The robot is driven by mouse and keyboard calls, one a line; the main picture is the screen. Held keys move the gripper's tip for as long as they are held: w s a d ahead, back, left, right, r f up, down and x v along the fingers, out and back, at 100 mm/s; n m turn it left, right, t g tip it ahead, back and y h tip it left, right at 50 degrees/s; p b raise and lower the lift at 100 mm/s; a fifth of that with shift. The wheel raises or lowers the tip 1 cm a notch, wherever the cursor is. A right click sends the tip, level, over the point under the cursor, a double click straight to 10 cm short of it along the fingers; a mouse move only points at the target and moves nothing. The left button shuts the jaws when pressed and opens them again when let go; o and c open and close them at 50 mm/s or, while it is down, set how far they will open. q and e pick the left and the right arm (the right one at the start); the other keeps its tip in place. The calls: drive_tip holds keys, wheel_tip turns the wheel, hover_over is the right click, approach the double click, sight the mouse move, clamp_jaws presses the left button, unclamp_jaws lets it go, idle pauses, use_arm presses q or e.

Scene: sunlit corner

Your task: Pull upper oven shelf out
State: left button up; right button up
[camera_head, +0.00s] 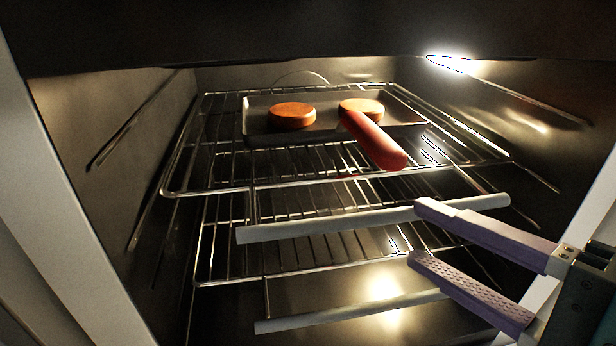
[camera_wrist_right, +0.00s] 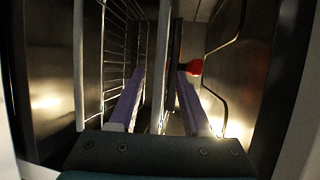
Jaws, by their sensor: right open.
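The upper oven shelf (camera_head: 215,190) is a wire rack inside the open oven, with a grey front bar (camera_head: 320,226). My right gripper (camera_head: 422,233) has purple fingers and is open near the right part of this bar. In the right wrist view the pale upper bar (camera_wrist_right: 162,50) runs between the two spread fingers of the gripper (camera_wrist_right: 160,75), with gaps at its sides. The upper finger covers a piece of the bar in the head view. My left gripper is not in view.
A dark pan (camera_head: 255,125) with two round orange-brown pieces (camera_head: 292,114) sits on the upper shelf. Its red handle (camera_head: 375,140) points forward. A lower rack with its own grey bar (camera_head: 340,312) is below. Oven walls (camera_head: 85,140) flank both sides.

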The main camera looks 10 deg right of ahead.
sight(378, 215)
drive_tip(key=shift+w+a, duration=0.15)
drive_tip(key=shift+w, duration=0.2)
drive_tip(key=b+x, duration=0.2)
drive_tip(key=x, duration=0.6)
drive_tip(key=shift+w+a+f, duration=0.15)
drive_tip(key=shift+a+f, duration=0.05)
drive_tip(key=shift+a, duration=0.05)
clamp_jaws()
idle(0.8)
